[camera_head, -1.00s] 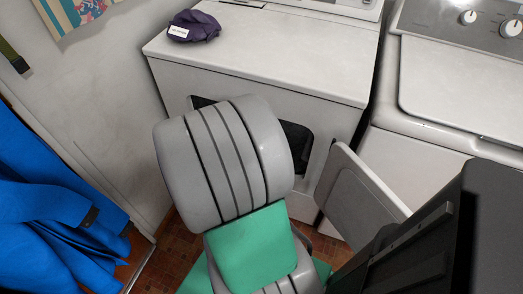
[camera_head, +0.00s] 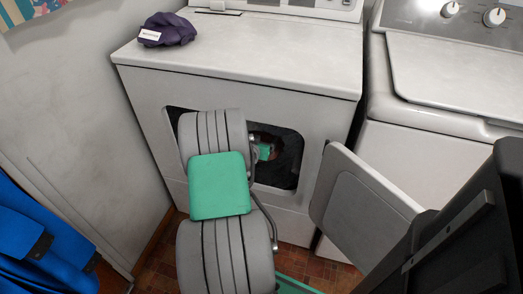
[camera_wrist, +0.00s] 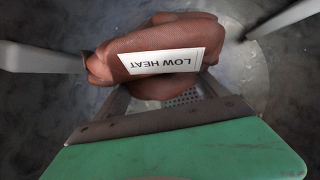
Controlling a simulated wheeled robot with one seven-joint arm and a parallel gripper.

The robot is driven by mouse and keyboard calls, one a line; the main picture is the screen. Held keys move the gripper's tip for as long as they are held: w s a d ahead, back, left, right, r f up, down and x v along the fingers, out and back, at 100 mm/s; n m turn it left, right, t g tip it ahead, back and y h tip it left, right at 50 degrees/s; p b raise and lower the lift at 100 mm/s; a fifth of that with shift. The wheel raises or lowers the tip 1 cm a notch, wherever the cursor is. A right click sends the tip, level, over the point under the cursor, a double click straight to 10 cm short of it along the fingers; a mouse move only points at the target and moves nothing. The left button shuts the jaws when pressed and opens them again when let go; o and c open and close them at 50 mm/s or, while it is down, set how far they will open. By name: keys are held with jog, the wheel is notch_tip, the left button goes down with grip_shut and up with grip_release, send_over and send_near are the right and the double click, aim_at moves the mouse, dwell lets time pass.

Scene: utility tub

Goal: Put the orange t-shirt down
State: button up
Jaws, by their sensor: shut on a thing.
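The orange t-shirt is a crumpled, reddish-brown bundle (camera_wrist: 130,45) with a white "LOW HEAT" label, seen upside down in the wrist view. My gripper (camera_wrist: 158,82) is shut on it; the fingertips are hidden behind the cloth. In the head view my gripper (camera_head: 264,152) is inside the front opening of the white dryer (camera_head: 310,110), and only a small reddish patch of the shirt shows there. In the wrist view the bundle is inside the grey metal drum (camera_wrist: 275,75). I cannot tell whether it touches the drum floor.
The dryer door (camera_head: 362,195) stands open to the right of the opening. A purple bundle (camera_head: 170,32) with a white label lies on the dryer top. A white washer (camera_head: 450,90) stands at the right. Blue cloth (camera_head: 40,235) hangs at the left. Pale bars stick into the drum on both sides.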

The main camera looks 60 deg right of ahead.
jog(key=shift+w+d+f, duration=0.3)
jog(key=shift+d+f, duration=0.45)
jog(key=shift+f, duration=0.2)
jog(key=f+b, duration=0.2)
jog(key=f, duration=0.1)
jog(key=shift+d+f, duration=0.2)
jog(key=shift+f, duration=0.05)
jog(key=shift+r, duration=0.15)
jog(key=shift+f+b, duration=0.4)
jog(key=shift+f, duration=0.1)
jog(key=o, duration=1.5)
jog(key=shift+c, duration=0.2)
